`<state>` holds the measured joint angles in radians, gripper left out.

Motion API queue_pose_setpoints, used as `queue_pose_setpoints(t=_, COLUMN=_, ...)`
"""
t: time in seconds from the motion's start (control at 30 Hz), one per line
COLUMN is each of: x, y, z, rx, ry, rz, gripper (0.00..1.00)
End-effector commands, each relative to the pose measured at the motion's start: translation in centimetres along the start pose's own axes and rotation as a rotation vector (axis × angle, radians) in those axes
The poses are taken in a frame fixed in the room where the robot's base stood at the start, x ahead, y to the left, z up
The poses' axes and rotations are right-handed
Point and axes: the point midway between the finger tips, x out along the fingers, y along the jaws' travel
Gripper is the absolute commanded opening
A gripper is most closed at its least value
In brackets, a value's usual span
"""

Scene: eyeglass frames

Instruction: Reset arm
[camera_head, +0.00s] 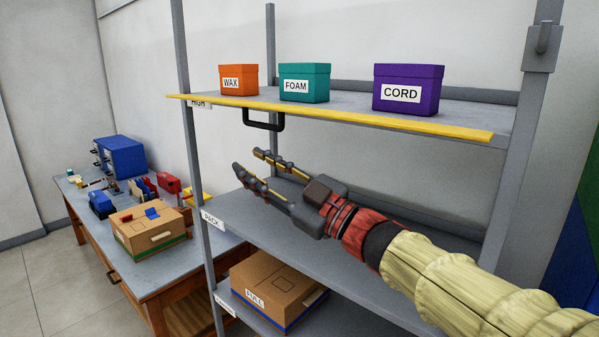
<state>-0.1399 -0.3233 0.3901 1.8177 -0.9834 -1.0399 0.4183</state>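My gripper (250,167) is over the middle shelf (262,222) of a grey rack, its fingers pointing to the left. The two fingers are spread apart with nothing between them. My arm reaches in from the lower right, in a pale yellow sleeve with a red and dark wrist part. No part of my gripper visibly touches the boxes on the shelf above.
The yellow-edged upper shelf (340,115) holds an orange WAX box (238,80), a teal FOAM box (304,83) and a purple CORD box (408,89). A FULL carton (279,290) sits below. A workbench (170,275) at left holds a carton (150,229) and several small items.

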Motion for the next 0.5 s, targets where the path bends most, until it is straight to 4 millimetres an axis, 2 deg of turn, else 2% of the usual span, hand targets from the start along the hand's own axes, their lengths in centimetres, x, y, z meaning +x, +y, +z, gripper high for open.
queue_pose_setpoints(t=0.17, x=-0.3, y=1.6, z=2.6, rx=-0.01, ry=-0.092, rz=0.065, gripper=0.3)
queue_pose_setpoints(t=0.27, x=-0.8, y=2.6, z=4.9, rx=-0.007, ry=-0.166, rz=0.113, gripper=0.3)
queue_pose_setpoints(t=0.37, x=-1.9, y=3.6, z=7.5, rx=0.002, ry=-0.255, rz=0.167, gripper=0.3)
queue_pose_setpoints(t=0.5, x=-4.5, y=5.0, z=11.7, rx=0.026, ry=-0.418, rz=0.261, gripper=0.3)
